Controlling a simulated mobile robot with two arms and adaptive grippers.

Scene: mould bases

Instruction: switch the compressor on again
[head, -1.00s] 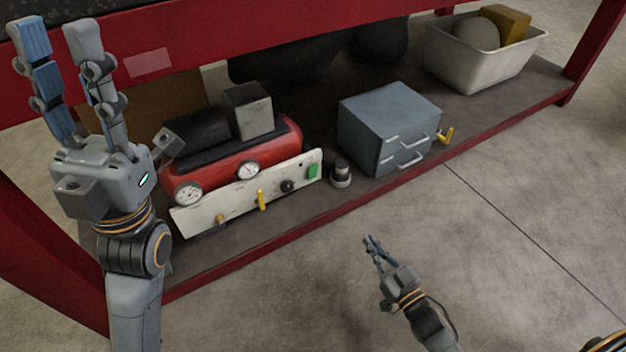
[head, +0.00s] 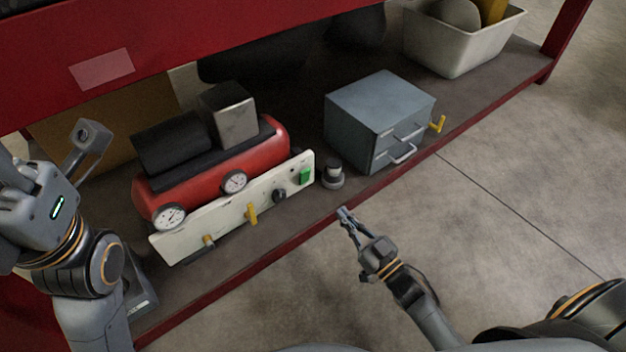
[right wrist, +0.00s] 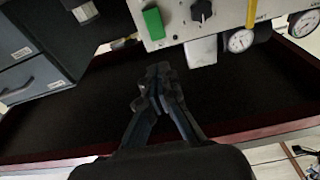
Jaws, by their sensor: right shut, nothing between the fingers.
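The red compressor (head: 272,140) stands on the lower shelf, with a black motor and a grey box on top. Its white front panel (head: 228,212) carries a green switch (head: 305,176), a black knob (head: 279,196), yellow levers and round gauges. In the right wrist view the green switch (right wrist: 153,23) and black knob (right wrist: 202,11) are at the top, above the fingertips. My right gripper (head: 344,213) is shut and empty, at the shelf's front edge, below and right of the switch and apart from it. My left gripper (head: 38,205) is at the left edge, its fingertips out of frame.
A grey drawer cabinet (head: 377,110) with a yellow lever stands right of the compressor. A small dark cylinder (head: 333,177) stands between them, close to my right gripper. A white bin (head: 460,50) stands farther right. The shelf has a red front edge (head: 250,267); the floor before it is clear.

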